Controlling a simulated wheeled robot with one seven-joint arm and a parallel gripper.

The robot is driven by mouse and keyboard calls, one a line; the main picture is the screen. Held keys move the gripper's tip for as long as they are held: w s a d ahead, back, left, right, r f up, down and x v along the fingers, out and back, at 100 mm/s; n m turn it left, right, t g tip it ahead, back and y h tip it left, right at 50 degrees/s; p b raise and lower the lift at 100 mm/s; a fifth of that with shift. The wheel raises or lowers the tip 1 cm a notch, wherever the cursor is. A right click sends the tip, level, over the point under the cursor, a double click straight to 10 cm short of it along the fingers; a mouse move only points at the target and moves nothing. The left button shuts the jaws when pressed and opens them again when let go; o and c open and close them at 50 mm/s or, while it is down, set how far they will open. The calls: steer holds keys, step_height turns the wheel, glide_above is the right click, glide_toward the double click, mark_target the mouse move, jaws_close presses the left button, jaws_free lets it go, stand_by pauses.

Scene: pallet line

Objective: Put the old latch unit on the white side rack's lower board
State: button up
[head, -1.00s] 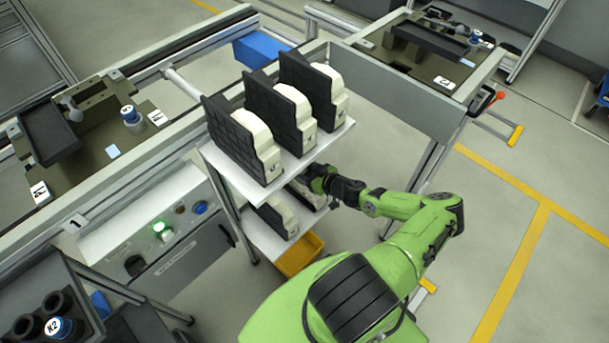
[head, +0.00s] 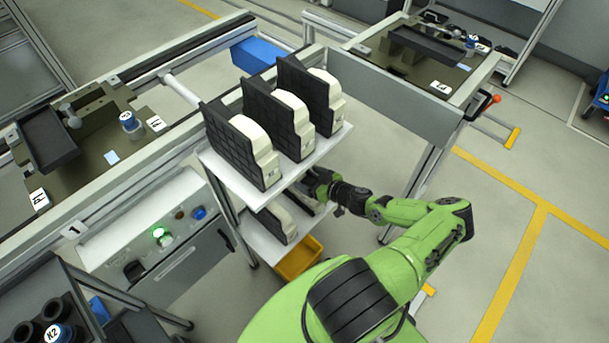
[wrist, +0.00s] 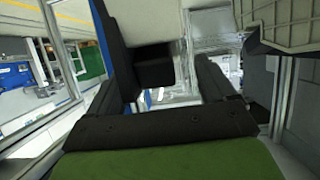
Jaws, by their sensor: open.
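The white side rack holds latch units, each a black ribbed plate with a cream housing. Its lower board (head: 262,240) carries one latch unit (head: 284,222) at the left. A dark and pale piece, perhaps a second unit, shows beside my gripper, mostly hidden by it and the upper board. I cannot tell which unit is the old one. My gripper (head: 313,184) is at the lower board's right end, under the upper board's edge. In the wrist view my gripper (wrist: 170,85) has its fingers apart, with a black and cream part just ahead; I cannot tell whether they touch.
The upper board (head: 285,165) bears three upright latch units, close above my gripper. A yellow bin (head: 298,262) is below the rack. A grey control box (head: 160,245) stands left, and a bench frame (head: 405,95) behind right. Floor to the right is open.

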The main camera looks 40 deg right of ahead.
steer(key=p+v, duration=0.1)
steer(key=v, duration=0.8)
steer(key=shift+s, duration=0.15)
